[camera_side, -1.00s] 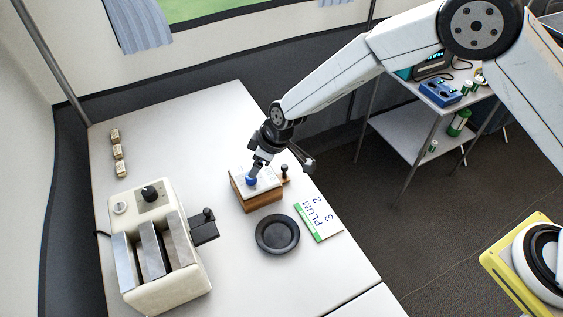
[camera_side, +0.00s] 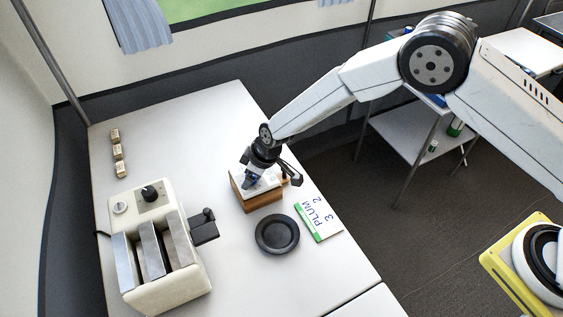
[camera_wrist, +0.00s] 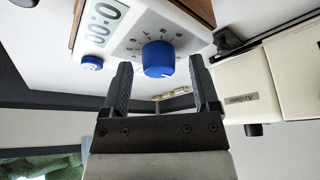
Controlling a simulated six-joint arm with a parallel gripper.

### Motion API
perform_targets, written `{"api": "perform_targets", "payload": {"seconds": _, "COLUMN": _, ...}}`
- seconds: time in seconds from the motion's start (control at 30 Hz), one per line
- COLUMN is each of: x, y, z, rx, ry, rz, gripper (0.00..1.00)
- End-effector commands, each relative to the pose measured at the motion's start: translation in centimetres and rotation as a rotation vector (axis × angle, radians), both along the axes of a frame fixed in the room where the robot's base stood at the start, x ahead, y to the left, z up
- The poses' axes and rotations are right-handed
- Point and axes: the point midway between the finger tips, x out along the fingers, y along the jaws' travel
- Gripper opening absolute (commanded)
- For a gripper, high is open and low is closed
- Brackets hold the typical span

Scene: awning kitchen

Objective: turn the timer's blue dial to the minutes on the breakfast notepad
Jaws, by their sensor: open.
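The timer (camera_side: 262,201) is a wooden box with a white top face on the white table. In the wrist view, its white face (camera_wrist: 125,32) carries a blue dial (camera_wrist: 158,59), a small blue button (camera_wrist: 91,63) and a display showing zeros. My gripper (camera_side: 249,180) is over the timer in the side view and hides much of its face. In the wrist view, my gripper (camera_wrist: 160,80) is open, with the blue dial between its fingers and no clear contact.
A cream toaster (camera_side: 160,250) with a black lever stands at the left. A dark round plate (camera_side: 277,234) lies just in front of the timer. Several small labelled blocks (camera_side: 118,152) sit at the back left. The table's middle left is clear.

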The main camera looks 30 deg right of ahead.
Motion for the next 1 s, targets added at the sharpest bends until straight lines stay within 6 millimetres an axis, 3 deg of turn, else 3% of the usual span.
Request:
{"api": "perform_targets", "payload": {"seconds": 0.07, "x": -0.01, "y": -0.01, "z": 0.0, "rx": 0.0, "ry": 0.0, "rz": 0.0, "gripper": 0.75}}
{"api": "perform_targets", "payload": {"seconds": 0.3, "x": -0.01, "y": -0.01, "z": 0.01, "rx": 0.0, "ry": 0.0, "rz": 0.0, "gripper": 0.0}}
{"api": "perform_targets", "payload": {"seconds": 1.0, "x": -0.1, "y": 0.06, "z": 0.0, "rx": -0.001, "ry": 0.0, "rz": -0.077, "gripper": 0.0}}
